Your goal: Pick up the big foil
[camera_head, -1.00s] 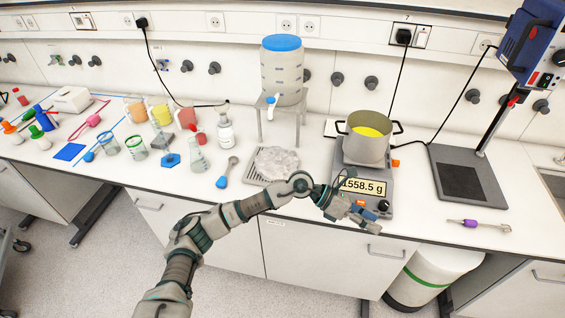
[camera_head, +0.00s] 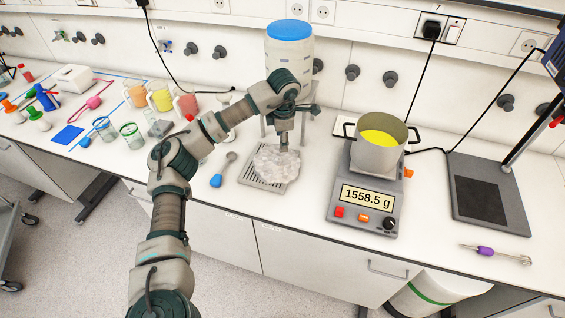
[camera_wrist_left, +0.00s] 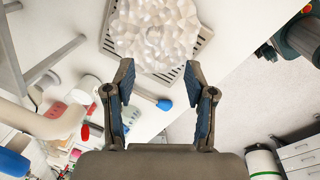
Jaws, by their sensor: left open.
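The big foil (camera_head: 274,166) is a crumpled, whitish-silver lump lying on a grey slotted drip tray (camera_head: 252,177) in front of the blue-lidded dispenser. It also shows at the top of the left wrist view (camera_wrist_left: 155,30). My left gripper (camera_head: 284,150) points down over the back part of the foil in the head view. In the left wrist view its two fingers (camera_wrist_left: 160,78) stand apart with nothing held between them, and the foil lies beyond the tips. Whether the fingertips touch the foil I cannot tell. My right gripper is not in view.
The dispenser (camera_head: 289,50) on its metal stand is close behind my left gripper. A blue-handled spoon (camera_head: 223,170) lies left of the tray. A scale (camera_head: 364,203) with a pot (camera_head: 379,152) stands to the right. Beakers and bottles crowd the left; the counter's front edge is near.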

